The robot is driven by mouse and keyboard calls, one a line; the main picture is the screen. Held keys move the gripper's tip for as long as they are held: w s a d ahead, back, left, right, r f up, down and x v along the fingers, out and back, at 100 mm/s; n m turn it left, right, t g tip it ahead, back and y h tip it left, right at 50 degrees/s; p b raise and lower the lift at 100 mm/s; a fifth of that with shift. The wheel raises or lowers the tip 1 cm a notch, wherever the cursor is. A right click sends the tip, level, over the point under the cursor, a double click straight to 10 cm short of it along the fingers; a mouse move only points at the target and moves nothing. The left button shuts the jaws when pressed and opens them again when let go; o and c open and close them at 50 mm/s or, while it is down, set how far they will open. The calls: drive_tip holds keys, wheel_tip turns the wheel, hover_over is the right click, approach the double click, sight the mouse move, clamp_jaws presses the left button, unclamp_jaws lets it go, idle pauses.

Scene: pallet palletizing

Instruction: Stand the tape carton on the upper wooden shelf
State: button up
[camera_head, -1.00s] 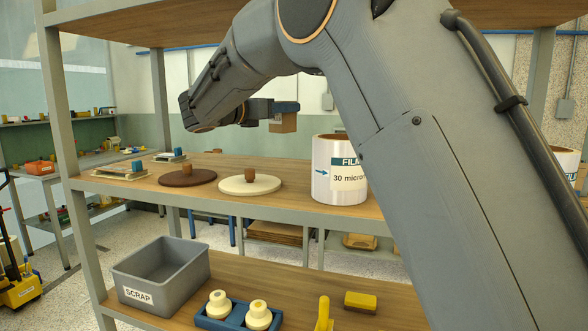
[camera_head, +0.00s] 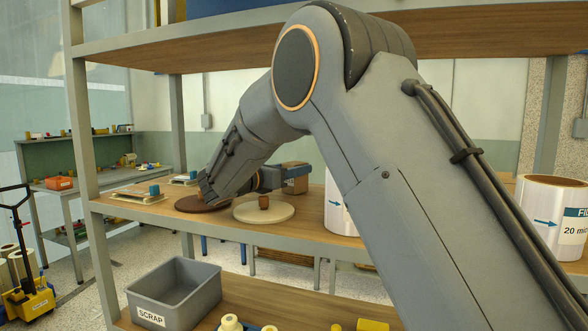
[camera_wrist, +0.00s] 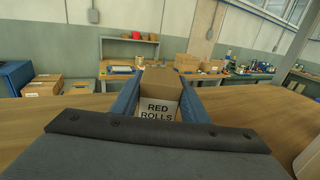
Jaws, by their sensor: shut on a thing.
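My gripper (camera_head: 290,170) is shut on a small brown carton (camera_head: 297,186). In the wrist view the carton (camera_wrist: 160,84) is between the two blue fingers, upright, with a white label reading RED ROLLS. It is low over the wooden shelf (camera_head: 325,228) at middle height, behind the cream disc. I cannot tell whether its base touches the board. The gripper (camera_wrist: 159,98) reaches in level over that board (camera_wrist: 85,108).
A cream disc (camera_head: 248,212) and a dark brown disc (camera_head: 190,204) lie left of the carton. White film rolls (camera_head: 338,208) (camera_head: 548,215) stand to the right. Another wooden board (camera_head: 230,42) runs overhead. A grey SCRAP bin (camera_head: 165,300) stands on the lower shelf.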

drive_tip(key=o, duration=1.1)
drive_tip(key=shift+f, duration=0.1)
drive_tip(key=shift+o, duration=0.2)
drive_tip(key=shift+s+a, duration=0.1)
drive_tip(key=shift+a, duration=0.05)
drive_tip(key=b+v, duration=0.3)
drive_tip(key=v, duration=0.8)
drive_tip(key=shift+s+a, duration=0.2)
drive_tip(key=shift+s, duration=0.05)
